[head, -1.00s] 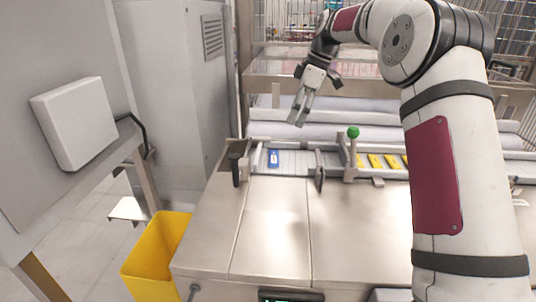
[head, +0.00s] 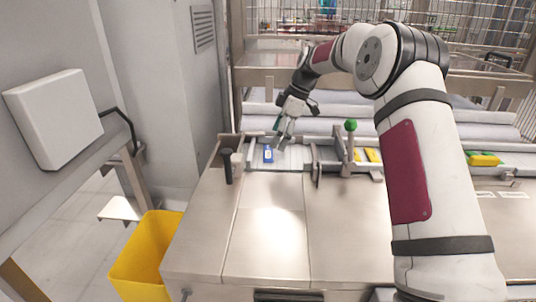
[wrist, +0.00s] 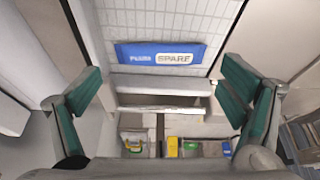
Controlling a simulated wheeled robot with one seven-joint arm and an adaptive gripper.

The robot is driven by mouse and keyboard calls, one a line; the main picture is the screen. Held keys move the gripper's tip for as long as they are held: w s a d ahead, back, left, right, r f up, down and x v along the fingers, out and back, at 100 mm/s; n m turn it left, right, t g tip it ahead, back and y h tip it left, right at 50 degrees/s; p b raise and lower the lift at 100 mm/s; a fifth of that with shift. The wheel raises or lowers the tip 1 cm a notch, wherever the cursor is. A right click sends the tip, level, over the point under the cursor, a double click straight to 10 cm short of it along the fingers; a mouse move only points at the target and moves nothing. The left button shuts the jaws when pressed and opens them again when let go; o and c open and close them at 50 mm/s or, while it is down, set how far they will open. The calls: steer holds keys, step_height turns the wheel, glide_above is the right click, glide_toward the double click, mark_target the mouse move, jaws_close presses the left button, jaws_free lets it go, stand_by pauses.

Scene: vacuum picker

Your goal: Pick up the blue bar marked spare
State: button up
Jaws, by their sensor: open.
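The blue bar (head: 268,154) lies on a light slatted bed at the back left of the steel worktop. In the wrist view the blue bar (wrist: 160,54) lies crosswise near the top, and its white label reads SPARE. My gripper (head: 281,138) is just above and to the right of the bar in the head view, angled down. In the wrist view my gripper (wrist: 160,90) has its two green-padded fingers spread wide, with nothing between them. The bar sits beyond the fingertips, and no contact shows.
A dark upright handle (head: 228,167) stands at the left. A yellow bin (head: 146,255) is on the floor. The front worktop (head: 270,230) is clear.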

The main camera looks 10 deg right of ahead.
mark_target(269, 151)
steer(key=x, duration=0.4)
steer(key=shift+a+f, duration=0.1)
steer(key=shift+f, duration=0.1)
steer(key=c, duration=0.8)
steer(key=shift+c, duration=0.2)
